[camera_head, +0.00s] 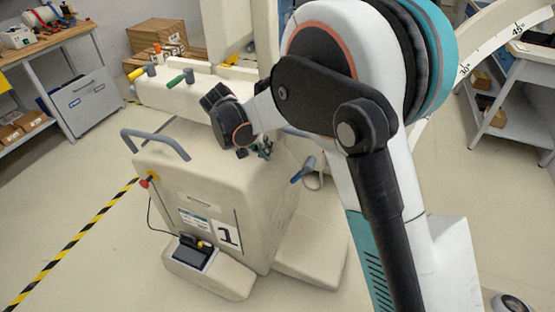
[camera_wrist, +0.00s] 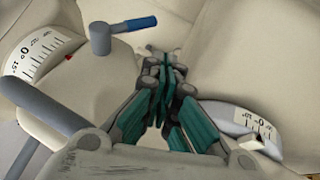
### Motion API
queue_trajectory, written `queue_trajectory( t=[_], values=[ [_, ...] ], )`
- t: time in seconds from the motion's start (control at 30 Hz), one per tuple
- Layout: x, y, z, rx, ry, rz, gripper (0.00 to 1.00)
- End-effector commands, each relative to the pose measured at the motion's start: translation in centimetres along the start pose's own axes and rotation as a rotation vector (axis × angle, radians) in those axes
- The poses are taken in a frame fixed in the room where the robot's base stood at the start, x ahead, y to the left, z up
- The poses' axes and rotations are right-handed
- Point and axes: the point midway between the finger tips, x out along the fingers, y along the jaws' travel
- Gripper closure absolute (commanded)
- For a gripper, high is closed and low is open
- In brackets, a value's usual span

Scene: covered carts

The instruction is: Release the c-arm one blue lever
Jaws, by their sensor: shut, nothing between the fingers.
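The c-arm cart marked "1" (camera_head: 228,236) is a cream cabinet in the head view. A blue lever (camera_head: 298,177) with a grey hub sits on its right side. The wrist view shows a blue-tipped lever (camera_wrist: 140,23), its grey hub near a dial reading about 0, at the upper left. My gripper (camera_head: 264,150) hangs over the cart's back edge, left of and above the blue lever in the head view. In the wrist view my gripper (camera_wrist: 162,72) has its teal-padded fingers closed and empty. The lever is apart from the fingers, up and left of them.
A green lever (camera_head: 180,79) and a yellow lever (camera_head: 138,73) stand on the cream beam behind. A grey handle (camera_head: 157,140) rises from the cart, and a grey bar (camera_wrist: 45,105) crosses the wrist view's left. Floor left of the cart is clear around striped tape (camera_head: 75,240).

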Motion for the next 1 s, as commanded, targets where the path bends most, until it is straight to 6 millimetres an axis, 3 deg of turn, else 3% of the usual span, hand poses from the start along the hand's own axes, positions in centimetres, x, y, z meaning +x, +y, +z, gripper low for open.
queue_trajectory(
  t=[0.5,0.7,1.0],
  values=[
    [9.8,0.1,0.1,0.002,-0.001,0.001,1.00],
    [11.6,1.9,0.5,0.002,0.000,0.000,1.00],
    [12.0,2.6,0.6,-0.001,0.000,-0.001,1.00]
  ],
)
